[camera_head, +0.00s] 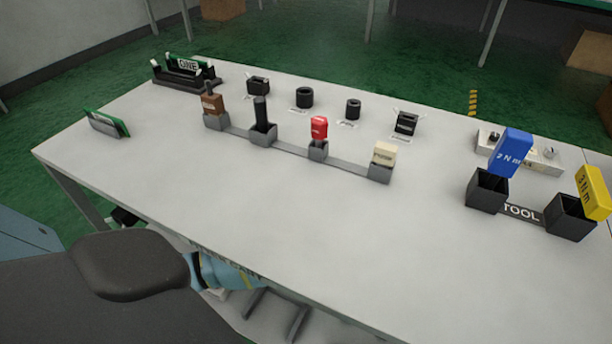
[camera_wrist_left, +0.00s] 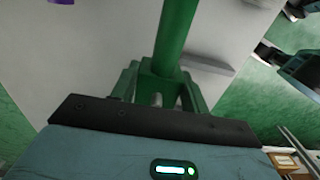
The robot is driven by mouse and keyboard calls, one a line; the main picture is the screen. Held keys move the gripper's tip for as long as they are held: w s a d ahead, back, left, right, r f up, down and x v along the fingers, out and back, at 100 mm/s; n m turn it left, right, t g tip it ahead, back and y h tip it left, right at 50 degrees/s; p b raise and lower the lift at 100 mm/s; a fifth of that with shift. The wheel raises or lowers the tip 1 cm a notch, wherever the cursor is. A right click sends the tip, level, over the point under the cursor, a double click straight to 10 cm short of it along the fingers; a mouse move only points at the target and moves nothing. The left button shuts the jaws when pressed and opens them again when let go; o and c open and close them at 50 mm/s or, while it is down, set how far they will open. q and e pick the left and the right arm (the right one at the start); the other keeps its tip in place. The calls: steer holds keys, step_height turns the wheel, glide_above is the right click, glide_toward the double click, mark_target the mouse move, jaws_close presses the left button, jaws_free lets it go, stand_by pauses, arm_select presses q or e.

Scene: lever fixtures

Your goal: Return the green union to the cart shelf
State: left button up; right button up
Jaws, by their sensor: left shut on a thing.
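In the left wrist view, a long green part, which I take to be the green union (camera_wrist_left: 177,35), runs up from between the fingers of my left gripper (camera_wrist_left: 160,88). The gripper is shut on it. A pale grey surface (camera_wrist_left: 110,50) lies behind it, and I cannot tell whether the part touches it. In the head view, part of my left arm shows below the table's front edge. The fingers and the green part are hidden there. A label ending in "CART" is partly covered by my arm. My right gripper is in neither view.
The white table (camera_head: 270,210) has a clear front area. On it stand a grey rack (camera_head: 290,145), a blue block (camera_head: 510,152) and a yellow block (camera_head: 592,192) in dark holders, and several black parts behind. A grey frame (camera_head: 270,315) sits below the front edge.

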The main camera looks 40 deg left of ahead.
arm_select(q)
steer(key=w+a+b, duration=0.1)
steer(key=w+a, duration=0.1)
steer(key=a, duration=0.1)
steer(key=w+a+f+b, duration=0.1)
steer(key=w+a, duration=0.1)
steer(key=w, duration=0.1)
steer(key=w+a+b, duration=0.2)
steer(key=a, duration=0.1)
steer(key=shift+w+a+f, duration=0.2)
steer(key=shift+a+f, duration=0.05)
steer(key=shift+a, duration=0.1)
steer(key=shift+w+a+r, duration=0.1)
steer(key=shift+w+a, duration=0.3)
steer(key=shift+a, duration=0.1)
steer(key=shift+f+b, duration=1)
steer(key=shift+f, duration=0.85)
steer(key=shift+r, duration=0.15)
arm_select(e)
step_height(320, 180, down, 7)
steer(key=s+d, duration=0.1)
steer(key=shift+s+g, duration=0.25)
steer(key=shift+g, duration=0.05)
